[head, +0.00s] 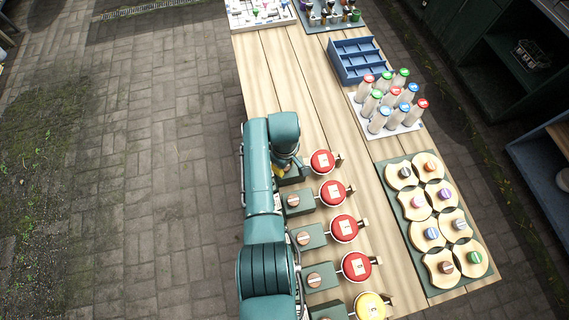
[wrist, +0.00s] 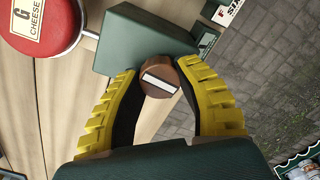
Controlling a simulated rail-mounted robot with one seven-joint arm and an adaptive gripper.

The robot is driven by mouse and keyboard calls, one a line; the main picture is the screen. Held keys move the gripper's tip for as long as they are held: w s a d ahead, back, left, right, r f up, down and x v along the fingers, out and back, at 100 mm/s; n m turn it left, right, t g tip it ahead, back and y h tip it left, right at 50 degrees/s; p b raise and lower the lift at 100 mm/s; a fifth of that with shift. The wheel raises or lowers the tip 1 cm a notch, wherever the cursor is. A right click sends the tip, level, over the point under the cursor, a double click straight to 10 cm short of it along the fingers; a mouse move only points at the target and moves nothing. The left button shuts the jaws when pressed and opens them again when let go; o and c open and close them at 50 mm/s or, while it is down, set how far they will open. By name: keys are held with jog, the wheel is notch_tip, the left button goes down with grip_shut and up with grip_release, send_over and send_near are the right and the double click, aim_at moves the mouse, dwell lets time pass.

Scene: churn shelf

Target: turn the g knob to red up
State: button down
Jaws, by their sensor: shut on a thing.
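The g knob (wrist: 160,79) is a round brown knob with a white bar, on a dark green box (wrist: 135,38) in the wrist view. My gripper (wrist: 160,85) has its yellow-backed fingers closed around the knob, one on each side. A red disc labelled G CHEESE (wrist: 38,20) stands beside the box at upper left, red side facing up. In the head view the disc at the far end of the row (head: 322,162) is also red, next to my gripper (head: 284,172). My arm and gripper hide the knob there.
Nearer boxes with knobs carry red discs (head: 333,193) and a yellow one (head: 370,305) in the same row. To the right stand a green board of wooden pieces (head: 398,162), capped bottles (head: 383,112) and a blue divided tray (head: 350,62). Bare planks lie between.

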jog(key=shift+s+f+n, duration=0.1)
jog(key=shift+f+n, duration=0.05)
jog(key=shift+n, duration=0.45)
jog(key=c, duration=0.6)
grip_release()
jog(key=shift+r, duration=0.2)
notch_tip(320, 180, up, 12)
jog(key=shift+f, duration=0.1)
